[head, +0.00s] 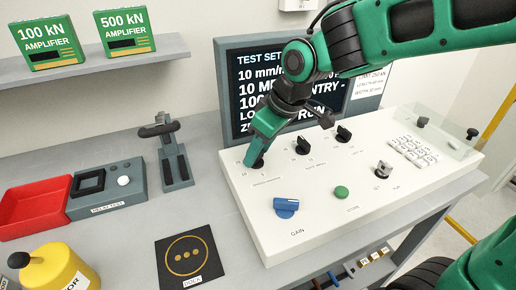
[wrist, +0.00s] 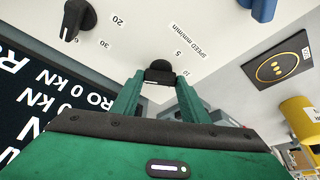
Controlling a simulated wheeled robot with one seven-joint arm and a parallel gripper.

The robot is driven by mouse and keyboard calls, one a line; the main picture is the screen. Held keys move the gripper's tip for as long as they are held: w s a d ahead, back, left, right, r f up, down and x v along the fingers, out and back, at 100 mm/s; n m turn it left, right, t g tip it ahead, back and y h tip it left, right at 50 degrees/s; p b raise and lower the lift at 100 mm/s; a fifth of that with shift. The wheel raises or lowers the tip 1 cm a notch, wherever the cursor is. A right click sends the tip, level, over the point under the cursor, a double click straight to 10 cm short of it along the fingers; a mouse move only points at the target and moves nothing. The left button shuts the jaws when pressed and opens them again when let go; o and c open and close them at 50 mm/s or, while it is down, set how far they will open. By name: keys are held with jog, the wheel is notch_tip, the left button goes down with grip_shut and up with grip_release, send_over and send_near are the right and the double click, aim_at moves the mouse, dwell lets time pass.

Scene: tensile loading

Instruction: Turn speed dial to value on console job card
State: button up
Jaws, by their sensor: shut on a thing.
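The dark screen (head: 290,80) behind shows "TEST SET" and "10 mm/min", partly hidden by my arm. A white card (head: 373,84) with small text is beside it.
Two more black dials (head: 303,145) (head: 344,133), a blue GAIN knob (head: 286,207), a green button (head: 341,192), a key switch (head: 383,169) and a keypad (head: 412,150) sit on the console. A red tray (head: 32,207) and a yellow weight (head: 62,268) stand left.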

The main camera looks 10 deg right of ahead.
jog(key=shift+w+r+m, duration=0.2)
jog(key=shift+m, duration=0.1)
jog(key=o, duration=0.8)
jog(key=shift+o, duration=1.3)
jog(key=shift+f, duration=0.1)
jog(key=shift+s, duration=0.1)
jog(key=v, duration=1)
jog(key=shift+s+r, duration=0.15)
jog(key=shift+r, duration=0.1)
jog(key=shift+s, duration=0.1)
